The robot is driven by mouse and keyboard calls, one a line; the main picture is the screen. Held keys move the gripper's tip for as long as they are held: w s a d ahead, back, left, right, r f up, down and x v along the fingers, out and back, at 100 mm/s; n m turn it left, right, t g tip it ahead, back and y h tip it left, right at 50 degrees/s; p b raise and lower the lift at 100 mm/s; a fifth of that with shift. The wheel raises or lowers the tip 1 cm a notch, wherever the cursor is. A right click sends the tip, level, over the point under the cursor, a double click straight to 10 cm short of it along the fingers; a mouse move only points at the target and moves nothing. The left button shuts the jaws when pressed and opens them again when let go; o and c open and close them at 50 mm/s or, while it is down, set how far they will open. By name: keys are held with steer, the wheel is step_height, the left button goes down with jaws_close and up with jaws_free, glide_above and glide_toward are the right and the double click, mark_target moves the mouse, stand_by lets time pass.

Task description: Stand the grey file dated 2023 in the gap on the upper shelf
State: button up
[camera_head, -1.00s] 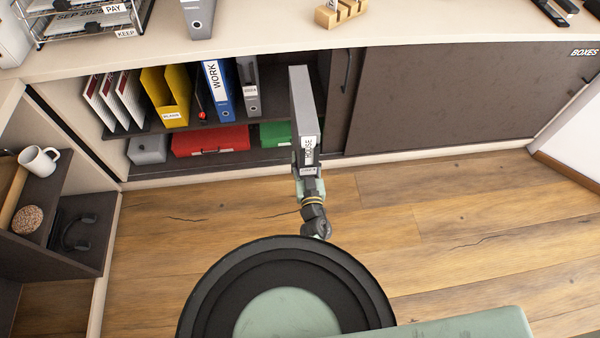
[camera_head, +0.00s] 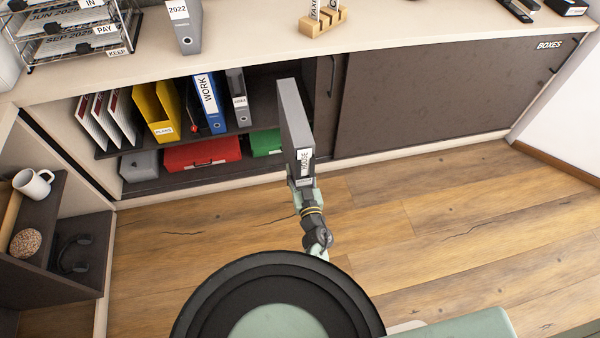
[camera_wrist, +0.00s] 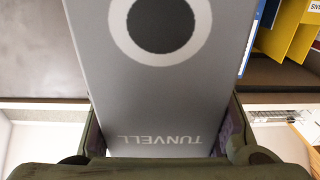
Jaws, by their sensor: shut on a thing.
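A grey file (camera_head: 296,118) is held upright in my gripper (camera_head: 303,181), in front of the cabinet's open bay. Its spine label seems to read HOUSE; I cannot read a date on it. In the wrist view the file's grey face (camera_wrist: 110,75) with a round hole and the word TUNVELL stands between the fingers (camera_wrist: 163,130), which are shut on it. The upper shelf (camera_head: 262,115) holds white-and-red files, a yellow file (camera_head: 158,112), a blue WORK file (camera_head: 208,103) and another grey file (camera_head: 239,98). Dark open space shows right of that grey file, partly hidden by the held file.
A grey 2022 file (camera_head: 187,28) stands on the cabinet top (camera_head: 250,45). The sliding door (camera_head: 430,100) covers the bay on the right. A side shelf with a mug (camera_head: 34,183) stands left. The floor is clear.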

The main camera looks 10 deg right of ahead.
steer(key=shift+w+a+f+b, duration=0.15)
steer(key=shift+w+b, duration=0.35)
steer(key=shift+w, duration=1.3)
steer(key=shift+w+f+b, duration=0.1)
steer(key=shift+w+b, duration=0.45)
steer(key=shift+w, duration=1.3)
steer(key=shift+w+a+f+b, duration=0.15)
steer(key=shift+w+b, duration=0.35)
steer(key=shift+w, duration=1.3)
steer(key=shift+w+b, duration=1.7)
steer(key=shift+w, duration=2.2)
steer(key=w+f+b, duration=0.1)
steer(key=w+b, duration=2.1)
steer(key=b, duration=0.4)
steer(key=shift+a, duration=0.4)
steer(key=shift+f, duration=0.1)
